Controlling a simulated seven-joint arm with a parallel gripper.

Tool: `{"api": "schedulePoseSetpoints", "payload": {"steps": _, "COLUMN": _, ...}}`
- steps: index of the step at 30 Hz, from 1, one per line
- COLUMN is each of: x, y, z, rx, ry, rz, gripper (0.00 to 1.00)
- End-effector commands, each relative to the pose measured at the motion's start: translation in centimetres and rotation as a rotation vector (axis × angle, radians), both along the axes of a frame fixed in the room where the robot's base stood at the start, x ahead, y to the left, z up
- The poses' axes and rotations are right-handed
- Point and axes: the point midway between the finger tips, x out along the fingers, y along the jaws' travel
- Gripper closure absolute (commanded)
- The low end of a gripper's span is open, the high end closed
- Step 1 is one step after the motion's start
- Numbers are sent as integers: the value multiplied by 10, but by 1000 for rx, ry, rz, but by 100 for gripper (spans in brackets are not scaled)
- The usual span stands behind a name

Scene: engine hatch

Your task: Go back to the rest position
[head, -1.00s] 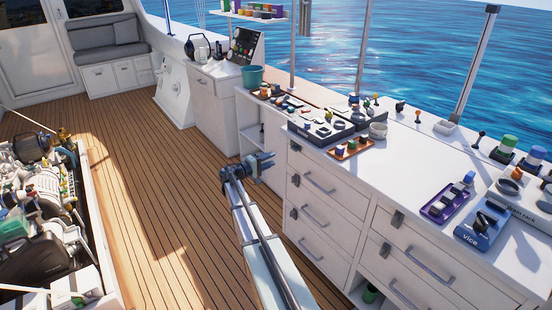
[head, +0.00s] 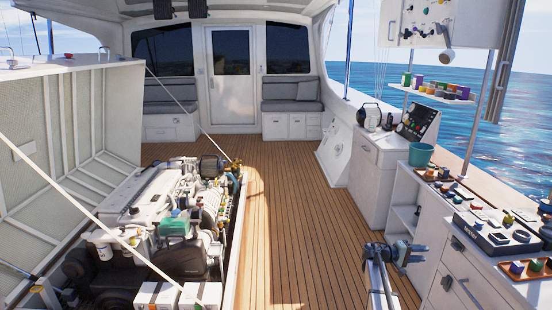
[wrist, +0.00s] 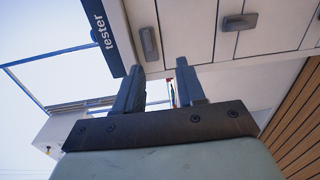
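My gripper (head: 407,254) shows in the head view at the lower right, raised over the deck beside the white drawer cabinet (head: 450,275). In the wrist view my gripper (wrist: 160,92) has its two dark fingers spread apart with a clear gap and nothing between them. It is open and empty. Drawer fronts with grey handles (wrist: 236,22) and a dark blue block marked "tester" (wrist: 104,35) lie beyond the fingers in the wrist view.
The open engine hatch with the engine (head: 180,225) is at the left. The worktop at the right bears trays of small parts (head: 530,268) and a green bucket (head: 421,154). The teak deck (head: 280,220) between them is clear.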

Motion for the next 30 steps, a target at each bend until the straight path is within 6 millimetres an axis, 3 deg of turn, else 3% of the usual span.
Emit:
{"api": "schedulePoseSetpoints", "payload": {"steps": 5, "x": -15, "y": 8, "z": -32, "rx": 174, "ry": -9, "rz": -26, "gripper": 61}}
{"api": "schedulePoseSetpoints", "payload": {"steps": 11, "x": -57, "y": 41, "z": -80, "rx": 464, "ry": -41, "rz": -63, "gripper": 61}}
{"api": "schedulePoseSetpoints", "payload": {"steps": 17, "x": -123, "y": 103, "z": -157, "rx": 785, "ry": -47, "rz": -115, "gripper": 61}}
{"api": "schedulePoseSetpoints", "payload": {"steps": 21, "x": -171, "y": 156, "z": -207, "rx": 977, "ry": -34, "rz": -152, "gripper": 61}}
{"api": "schedulePoseSetpoints", "payload": {"steps": 30, "x": -287, "y": 273, "z": -285, "rx": 1305, "ry": 18, "rz": -264, "gripper": 61}}
